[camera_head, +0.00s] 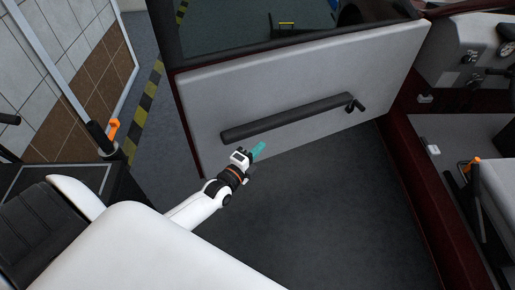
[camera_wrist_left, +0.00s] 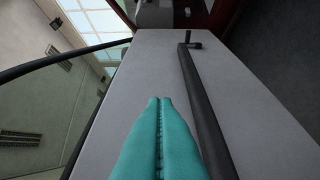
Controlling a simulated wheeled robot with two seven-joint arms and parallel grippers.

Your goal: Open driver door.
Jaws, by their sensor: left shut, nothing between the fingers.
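The driver door (camera_head: 300,85) stands swung out from the dark red car body in the head view, its light grey inner panel facing me. A long dark bar handle (camera_head: 290,117) with a small crank at its right end runs across the panel. My left gripper (camera_head: 258,150), with teal fingers, is shut and empty just below the bar near the panel's lower edge. In the left wrist view the teal fingertips (camera_wrist_left: 160,100) are together in front of the door panel (camera_wrist_left: 245,115), left of the bar (camera_wrist_left: 203,110). Contact with the panel cannot be told. My right gripper is not in view.
The car's door frame (camera_head: 425,190) and dashboard (camera_head: 465,50) are at the right. A tiled wall (camera_head: 80,50) and a yellow-black floor stripe (camera_head: 147,105) are at the left. Dark floor (camera_head: 310,215) below the door is clear.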

